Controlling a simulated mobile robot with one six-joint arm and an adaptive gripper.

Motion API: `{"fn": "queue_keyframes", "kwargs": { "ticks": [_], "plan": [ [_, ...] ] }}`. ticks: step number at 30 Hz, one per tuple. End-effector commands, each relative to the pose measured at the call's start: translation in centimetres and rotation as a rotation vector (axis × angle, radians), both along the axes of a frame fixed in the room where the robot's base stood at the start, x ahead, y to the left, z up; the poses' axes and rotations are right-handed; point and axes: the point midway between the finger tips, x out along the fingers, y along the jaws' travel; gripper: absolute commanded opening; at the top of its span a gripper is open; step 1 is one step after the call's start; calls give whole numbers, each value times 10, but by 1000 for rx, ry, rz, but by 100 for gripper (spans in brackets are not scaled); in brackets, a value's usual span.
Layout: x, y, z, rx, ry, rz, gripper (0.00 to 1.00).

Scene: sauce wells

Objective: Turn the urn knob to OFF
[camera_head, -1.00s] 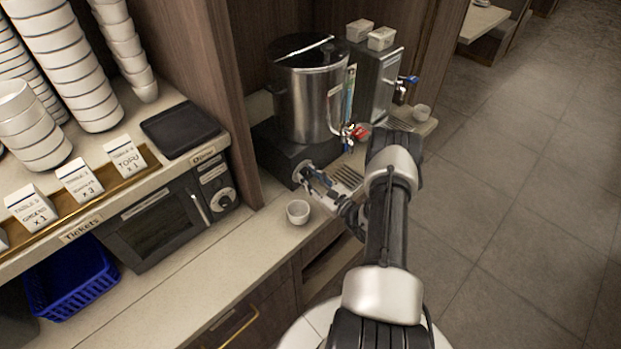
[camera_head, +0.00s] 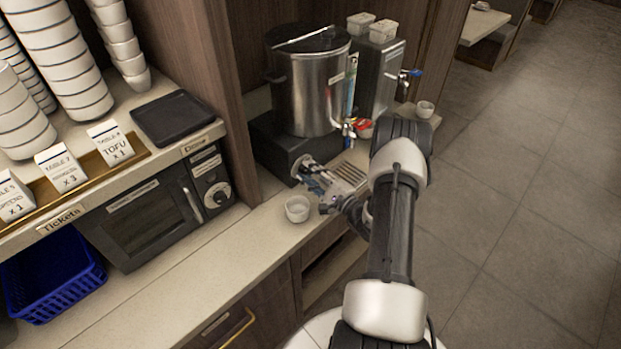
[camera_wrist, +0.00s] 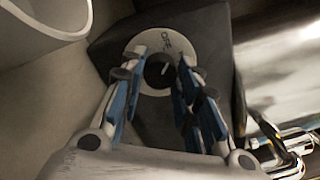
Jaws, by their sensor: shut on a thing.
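The steel urn (camera_head: 312,95) stands on a dark base (camera_head: 268,142) on the counter. The urn knob (camera_wrist: 158,72) is a dark round knob on a pale dial plate (camera_wrist: 138,48) on the base's front. In the wrist view its light pointer mark slants up and right, roughly toward lettering that looks like OFF. My gripper (camera_wrist: 155,76) has its blue-and-grey fingers on both sides of the knob and is shut on it. In the head view my gripper (camera_head: 310,172) reaches the base's front and largely hides the knob.
A small white cup (camera_head: 297,209) stands on the counter just below my gripper; a pale cup rim (camera_wrist: 50,28) fills the wrist view's upper left. The urn's tap (camera_head: 348,130) and a drip grate (camera_head: 350,172) are close on the right. A second dispenser (camera_head: 378,75) stands behind.

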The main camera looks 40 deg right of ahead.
Motion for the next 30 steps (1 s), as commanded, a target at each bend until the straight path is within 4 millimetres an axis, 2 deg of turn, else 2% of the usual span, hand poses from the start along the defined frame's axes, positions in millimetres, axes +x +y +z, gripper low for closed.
{"fn": "queue_keyframes", "kwargs": {
  "ticks": [12, 29, 30],
  "plan": [
    [0, -1, -2, -199, -13, -2, 6],
    [0, -1, -1, -231, -16, -1, 6],
    [0, -1, -1, -231, -16, -1, 31]
  ]
}}
